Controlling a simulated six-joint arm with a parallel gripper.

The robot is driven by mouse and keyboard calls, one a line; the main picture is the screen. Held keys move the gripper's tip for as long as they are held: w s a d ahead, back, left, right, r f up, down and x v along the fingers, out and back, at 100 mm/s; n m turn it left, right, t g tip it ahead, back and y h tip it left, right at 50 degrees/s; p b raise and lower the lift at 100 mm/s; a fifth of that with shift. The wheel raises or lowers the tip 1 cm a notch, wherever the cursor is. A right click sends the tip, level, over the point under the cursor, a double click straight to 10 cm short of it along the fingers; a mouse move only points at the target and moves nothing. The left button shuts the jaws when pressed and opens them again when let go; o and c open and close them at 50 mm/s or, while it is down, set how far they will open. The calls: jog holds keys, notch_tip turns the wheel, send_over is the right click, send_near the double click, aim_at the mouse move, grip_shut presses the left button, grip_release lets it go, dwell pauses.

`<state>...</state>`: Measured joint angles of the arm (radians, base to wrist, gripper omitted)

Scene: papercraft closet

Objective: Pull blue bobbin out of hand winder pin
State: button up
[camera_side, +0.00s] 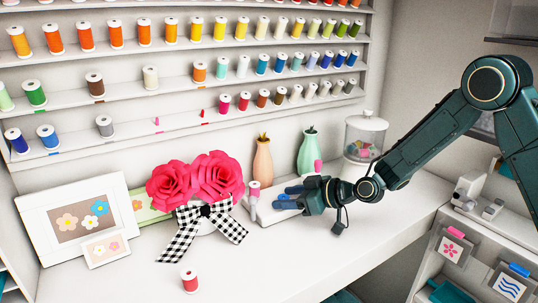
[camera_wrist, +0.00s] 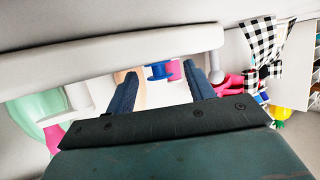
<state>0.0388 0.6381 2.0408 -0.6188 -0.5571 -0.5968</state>
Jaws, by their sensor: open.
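The blue bobbin (camera_wrist: 157,72) shows in the wrist view between my finger tips, beside a pink part (camera_wrist: 176,69). It seems to sit on the hand winder, but the pin itself is hidden. A pale bar (camera_wrist: 110,48) with a rounded end, apparently part of the winder, runs across the wrist view. In the side view a grey upright piece (camera_side: 253,203) with a pink part stands left of my gripper (camera_side: 284,198). My gripper is open, with a finger on either side of the bobbin in the wrist view (camera_wrist: 160,80). I cannot tell whether they touch it.
Pink paper flowers (camera_side: 198,180) with a checked bow (camera_side: 205,225) stand left of my gripper. Peach (camera_side: 262,165) and green (camera_side: 308,155) vases and a lidded jar (camera_side: 364,138) stand behind. A red spool (camera_side: 189,281) stands at the front. The table's front right is clear.

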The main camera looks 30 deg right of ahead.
jog(key=c, duration=1)
jog(key=shift+c, duration=0.2)
jog(key=shift+r, duration=0.1)
notch_tip(320, 180, up, 20)
dwell(0.7)
